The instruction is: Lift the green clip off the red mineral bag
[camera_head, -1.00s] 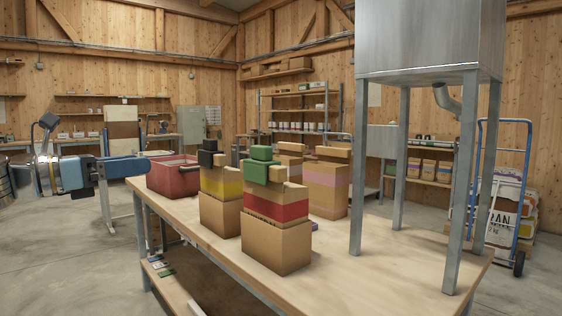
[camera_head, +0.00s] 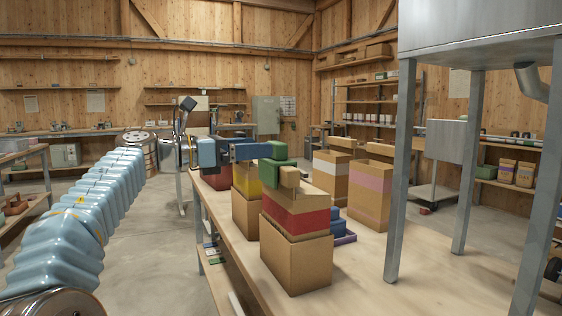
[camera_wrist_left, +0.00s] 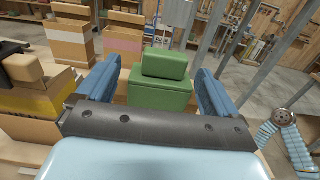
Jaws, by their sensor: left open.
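The green clip (camera_head: 275,160) sits on top of the red mineral bag (camera_head: 300,218), a tan bag with a red band standing on a plain carton. A tan block at the bag's top is beside the clip. My left gripper (camera_head: 266,150) reaches in from the left at the clip's height. In the left wrist view the clip (camera_wrist_left: 161,82) lies between the two blue fingers of the open left gripper (camera_wrist_left: 157,88). I cannot tell whether the fingers touch it. My right gripper is not in view.
The yellow-banded bag (camera_head: 246,184) stands close to the left, with a red crate (camera_head: 217,180) behind it. Pink-banded (camera_head: 368,190) and white-banded (camera_head: 330,172) bags stand behind. The mixer's metal legs (camera_head: 401,170) rise at the right. The tabletop (camera_head: 365,275) front right is clear.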

